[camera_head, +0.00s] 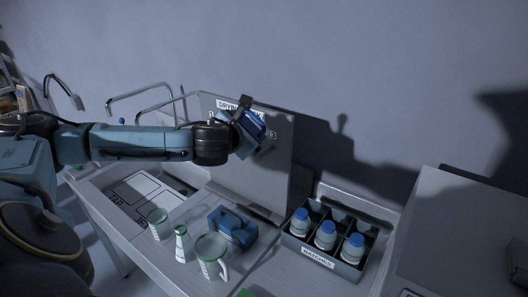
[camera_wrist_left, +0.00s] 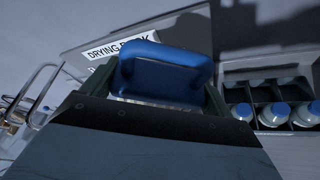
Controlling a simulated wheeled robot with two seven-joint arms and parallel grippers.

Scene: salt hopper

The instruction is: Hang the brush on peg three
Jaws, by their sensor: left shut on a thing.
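My left gripper (camera_head: 254,140) is raised in front of the upright grey drying rack panel (camera_head: 270,175) and is shut on the blue brush (camera_head: 254,122). In the left wrist view the brush (camera_wrist_left: 165,62) shows as a blue loop-like handle between the two fingers. The rack's label (camera_wrist_left: 118,44), reading "DRYING RACK", shows just behind it. The arm and brush cover much of the panel's upper part, so I cannot make out the pegs or peg three. I cannot tell whether the brush touches the panel. My right gripper is not in view.
A blue block with a handle (camera_head: 233,228) stands below the panel, beside a white-and-green mug (camera_head: 211,255), a bottle (camera_head: 183,244) and a cup (camera_head: 158,223). A grey divided crate (camera_head: 318,262) holds blue-capped bottles. Metal rails (camera_head: 150,94) rise at the left.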

